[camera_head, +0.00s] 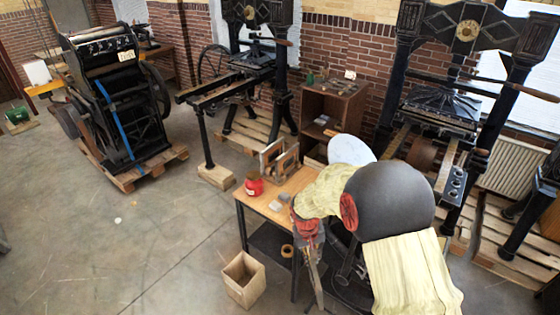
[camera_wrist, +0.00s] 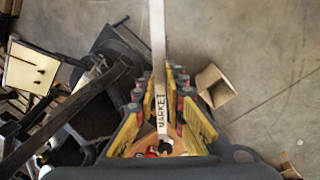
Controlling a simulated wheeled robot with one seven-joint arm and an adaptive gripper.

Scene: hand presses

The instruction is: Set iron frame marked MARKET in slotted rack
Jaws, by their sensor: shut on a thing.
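My gripper (camera_wrist: 163,100) is shut on the iron frame marked MARKET (camera_wrist: 161,118), a flat grey bar seen edge-on between the yellow finger pads in the wrist view. The word MARKET reads along its edge. In the head view my gripper (camera_head: 308,236) is in front of the wooden table's near edge, and the frame (camera_head: 317,282) hangs below it, beside the table. What looks like the slotted rack (camera_head: 280,164) stands upright on the table's far part, beyond my gripper. Its slots are too small to make out.
A red tin (camera_head: 254,186) and small grey pieces (camera_head: 281,199) lie on the wooden table (camera_head: 262,205). An open wooden box (camera_head: 243,279) stands on the floor and also shows in the wrist view (camera_wrist: 215,86). Presses stand behind on pallets.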

